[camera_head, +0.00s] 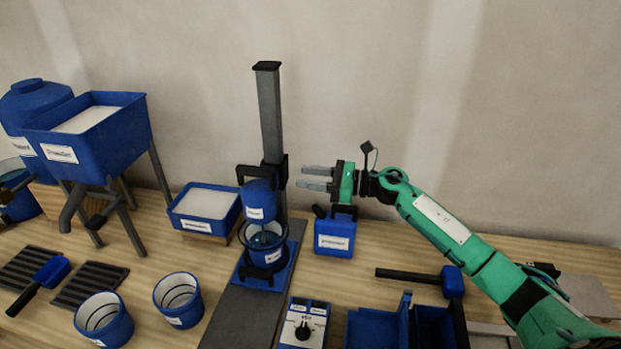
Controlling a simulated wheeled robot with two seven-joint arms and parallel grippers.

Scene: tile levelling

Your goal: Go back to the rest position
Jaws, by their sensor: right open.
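My right gripper (318,179) is at the end of my green right arm, which comes in from the right. Its two grey fingers point left and are apart, with nothing between them. It is above the blue labelled canister (334,241) and to the right of the mixer stand's grey post (270,120). The blue mixer head (258,203) is over a blue bucket (266,255) at the foot of the stand. My left gripper does not show.
A blue powder hopper (115,140) on legs stands at the left, beside a blue tray of white material (205,205). Two blue buckets (180,302) (105,322), a scoop (50,272), a control box (303,325) and a mallet (452,282) are on the table. Some wood at centre right is clear.

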